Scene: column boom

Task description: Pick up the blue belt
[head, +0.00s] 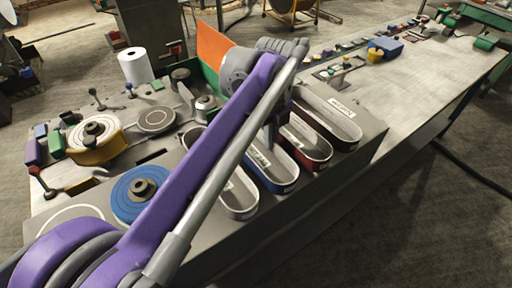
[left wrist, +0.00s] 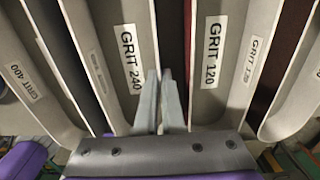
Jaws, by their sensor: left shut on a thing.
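The blue belt (head: 281,187) is a long loop with a pale inner face, standing on edge on the grey bench between a pale belt (head: 240,207) and a dark red belt (head: 316,160). My left gripper (head: 271,143) reaches down to it, and my purple arm hides part of the loop. In the left wrist view my narrow fingers (left wrist: 160,102) are close together beside the wall labelled GRIT 240, shut on the blue belt (left wrist: 126,45). The exact contact is hard to see. The belt still appears level with its neighbours. My right gripper is out of view.
A dark belt (head: 343,130) stands at the row's right end. A blue disc (head: 133,195), a yellow-rimmed wheel (head: 95,140), a white roll (head: 136,66) and an orange panel (head: 213,45) are to the left and behind. The long table (head: 420,85) has bare room.

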